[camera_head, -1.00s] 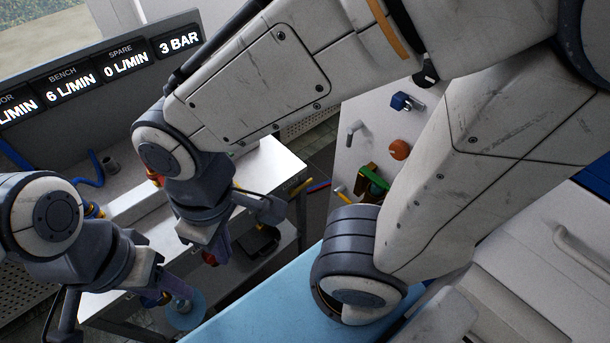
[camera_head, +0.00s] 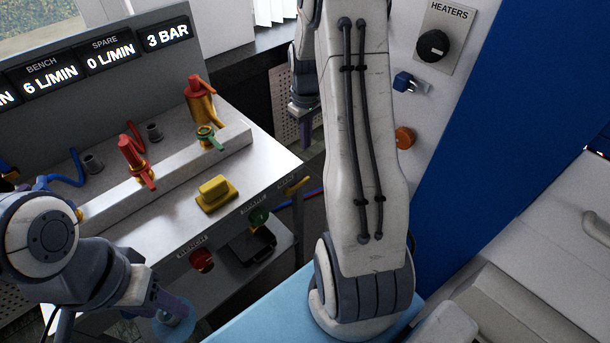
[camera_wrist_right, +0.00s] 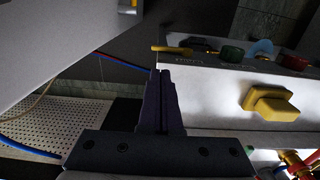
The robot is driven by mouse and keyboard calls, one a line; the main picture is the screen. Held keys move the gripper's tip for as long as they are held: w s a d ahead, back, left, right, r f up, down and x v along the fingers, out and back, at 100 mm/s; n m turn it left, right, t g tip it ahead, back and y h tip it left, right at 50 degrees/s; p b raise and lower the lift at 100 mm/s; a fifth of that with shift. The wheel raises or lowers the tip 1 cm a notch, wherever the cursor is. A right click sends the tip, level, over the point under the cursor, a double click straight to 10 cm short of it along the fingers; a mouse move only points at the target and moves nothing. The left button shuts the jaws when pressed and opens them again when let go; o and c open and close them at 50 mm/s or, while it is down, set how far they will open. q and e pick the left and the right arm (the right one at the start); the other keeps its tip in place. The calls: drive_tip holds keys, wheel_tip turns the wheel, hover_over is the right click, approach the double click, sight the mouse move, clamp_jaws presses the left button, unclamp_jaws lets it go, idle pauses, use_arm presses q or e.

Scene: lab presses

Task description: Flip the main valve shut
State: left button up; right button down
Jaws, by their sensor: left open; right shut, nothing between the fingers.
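A yellow lever (camera_head: 297,185), apparently the main valve, sits at the right end of the steel bench's front, beside a small label too small to read surely. It points outward to the right; in the wrist view the yellow lever (camera_wrist_right: 172,49) shows just beyond and right of my fingertips. My right gripper (camera_head: 303,135) is shut and empty behind the bench's right end, partly hidden by my arm. In the wrist view its dark fingers (camera_wrist_right: 160,75) are together, apart from the lever. My left gripper (camera_head: 175,308) is open at lower left, in front of the bench.
The bench top holds a yellow block (camera_head: 216,193), red-handled valves (camera_head: 133,155) and a green-handled valve (camera_head: 207,135). Red (camera_head: 202,260) and green (camera_head: 258,217) knobs sit on its front. A panel with a heater dial (camera_head: 432,45) stands right. Red and blue hoses run behind the lever.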

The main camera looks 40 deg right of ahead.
sight(305, 181)
wheel_tip(305, 181, down, 14)
drive_tip(key=shift+a+b, duration=0.1)
drive_tip(key=shift+b, duration=0.2)
use_arm(q)
drive_tip(key=shift+f, duration=0.3)
idle(0.5)
